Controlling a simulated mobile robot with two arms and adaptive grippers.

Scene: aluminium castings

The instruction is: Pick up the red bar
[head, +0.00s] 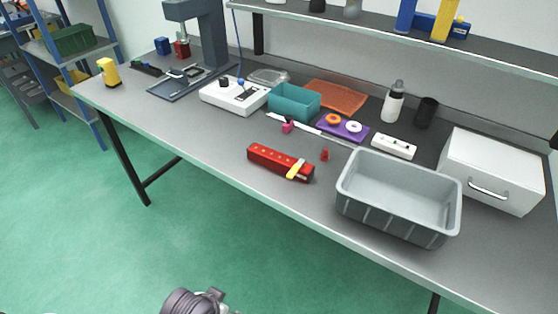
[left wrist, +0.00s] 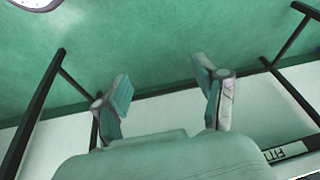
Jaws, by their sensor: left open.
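The red bar (head: 268,157) lies on the grey workbench near its front edge, in the middle of the head view. It has a row of small pale spots along its top, and a yellow piece (head: 297,169) lies across its right end. My left gripper (left wrist: 164,82) shows in the left wrist view with its two fingers apart and nothing between them. Green floor and dark legs show behind it; the red bar is not in that view. My right gripper is in neither view.
A grey crate (head: 350,188) stands right of the bar, near the front edge. A small red piece (head: 325,155) lies between them. A teal bin (head: 293,115), a purple plate (head: 353,137) and a white power strip (head: 393,146) lie behind. The bench left of the bar is clear.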

